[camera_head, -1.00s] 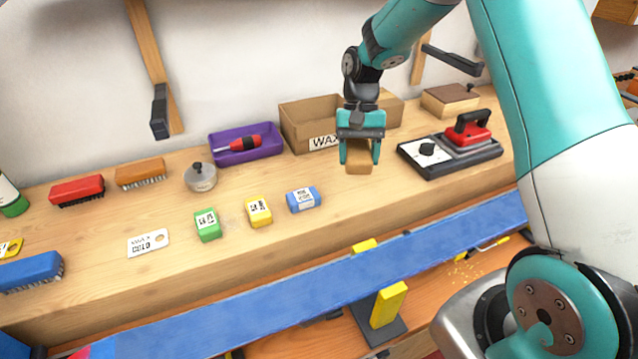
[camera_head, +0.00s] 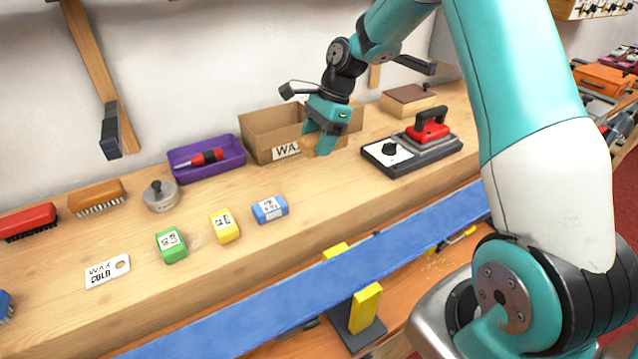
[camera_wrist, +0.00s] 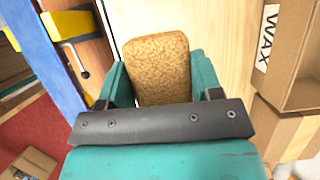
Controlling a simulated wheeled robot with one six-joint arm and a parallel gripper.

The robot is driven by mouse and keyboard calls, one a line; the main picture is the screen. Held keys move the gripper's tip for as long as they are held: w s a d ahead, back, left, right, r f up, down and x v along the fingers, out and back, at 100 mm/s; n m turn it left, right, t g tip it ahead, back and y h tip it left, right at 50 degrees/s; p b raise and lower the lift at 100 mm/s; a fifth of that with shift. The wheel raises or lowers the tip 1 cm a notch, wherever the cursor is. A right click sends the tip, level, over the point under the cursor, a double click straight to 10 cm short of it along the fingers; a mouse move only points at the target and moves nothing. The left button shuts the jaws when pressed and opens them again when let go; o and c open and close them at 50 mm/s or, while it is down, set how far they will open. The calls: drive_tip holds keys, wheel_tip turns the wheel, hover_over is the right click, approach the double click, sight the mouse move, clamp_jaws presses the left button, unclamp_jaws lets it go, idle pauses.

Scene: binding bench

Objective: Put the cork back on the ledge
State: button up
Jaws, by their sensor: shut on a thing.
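The cork (camera_wrist: 158,70) is a speckled tan block between the two teal fingers of my gripper (camera_wrist: 160,85) in the wrist view. My gripper is shut on it. In the head view, my gripper (camera_head: 317,142) is at the right front of the WAX box, and the fingers hide much of the cork (camera_head: 309,147). The ledge (camera_head: 325,190) is the long pale wooden top along the wall. I cannot tell whether the cork touches it.
The open WAX cardboard box (camera_head: 262,150) stands close left of my gripper. Blue (camera_head: 270,209), yellow (camera_head: 224,226) and green (camera_head: 171,245) blocks lie ahead of the purple tray (camera_head: 206,168). A blue ski (camera_head: 330,262) runs along the front.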

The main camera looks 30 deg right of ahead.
sight(313, 194)
wheel_tip(313, 194, down, 13)
drive_tip(key=shift+r+p, duration=0.2)
drive_tip(key=shift+p, duration=0.75)
drive_tip(key=shift+f, duration=0.1)
drive_tip(key=o, duration=0.9)
drive_tip(key=b+v, duration=0.2)
drive_tip(key=v, duration=1)
drive_tip(key=shift+a+b, duration=0.15)
drive_tip(key=shift+b, duration=0.25)
drive_tip(key=s+a+r+n, duration=0.7)
drive_tip(key=s+a+n, duration=0.1)
drive_tip(key=s+a, duration=0.15)
drive_tip(key=s+a+r+n, duration=0.6)
drive_tip(key=s+a+n, duration=0.3)
drive_tip(key=a, duration=0.1)
drive_tip(key=s+a+n, duration=0.2)
drive_tip(key=s+n, duration=0.6)
drive_tip(key=s, duration=0.3)
drive_tip(key=shift+r, duration=0.25)
